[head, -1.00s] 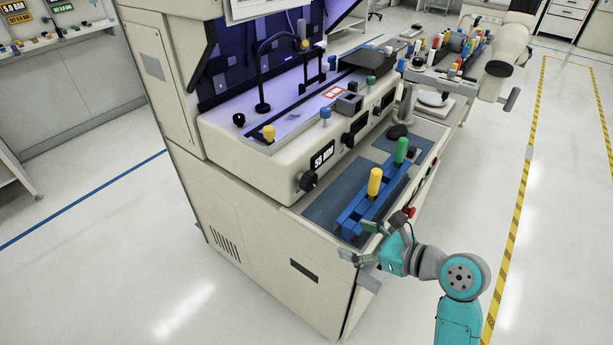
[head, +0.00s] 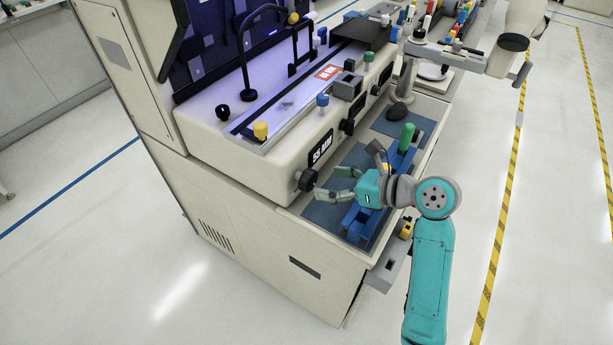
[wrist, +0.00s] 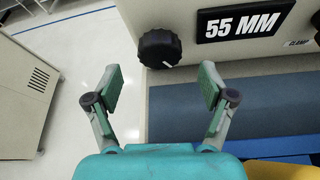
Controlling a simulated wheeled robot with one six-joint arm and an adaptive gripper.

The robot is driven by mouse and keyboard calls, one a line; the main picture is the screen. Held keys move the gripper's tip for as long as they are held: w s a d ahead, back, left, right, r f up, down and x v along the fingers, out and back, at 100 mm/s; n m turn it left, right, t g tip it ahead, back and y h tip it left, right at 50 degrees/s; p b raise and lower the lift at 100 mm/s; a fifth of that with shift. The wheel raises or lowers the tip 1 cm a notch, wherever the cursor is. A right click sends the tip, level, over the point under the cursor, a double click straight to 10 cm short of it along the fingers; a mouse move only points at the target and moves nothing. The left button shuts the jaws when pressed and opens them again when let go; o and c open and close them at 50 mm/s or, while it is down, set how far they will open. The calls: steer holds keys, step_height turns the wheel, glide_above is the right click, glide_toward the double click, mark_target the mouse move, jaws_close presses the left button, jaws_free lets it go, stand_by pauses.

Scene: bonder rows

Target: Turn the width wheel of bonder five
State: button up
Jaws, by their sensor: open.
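The width wheel, a black knurled knob (head: 308,180), sits on the machine's cream front, at the lower left of the "55 MM" display (head: 321,149). In the wrist view the wheel (wrist: 158,47) is ahead of the jaws, near the top, with a small white mark at its lower edge. My gripper (head: 333,182) is open, with its fingertips close to the wheel. In the wrist view my gripper (wrist: 161,82) has one finger to each side of the wheel's line, with an empty gap between. The wheel lies beyond the tips. No bonder number can be read here.
Below the wheel is a shelf with blue mats (head: 325,214) and a blue fixture (head: 357,222) with a green handle (head: 407,136). A yellow part (wrist: 285,170) shows at the wrist view's lower right. The floor left of the machine is clear.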

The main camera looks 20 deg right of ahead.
mark_target(313, 180)
steer(key=x, duration=0.7)
steer(key=shift+c, duration=0.3)
steer(key=c, duration=1.1)
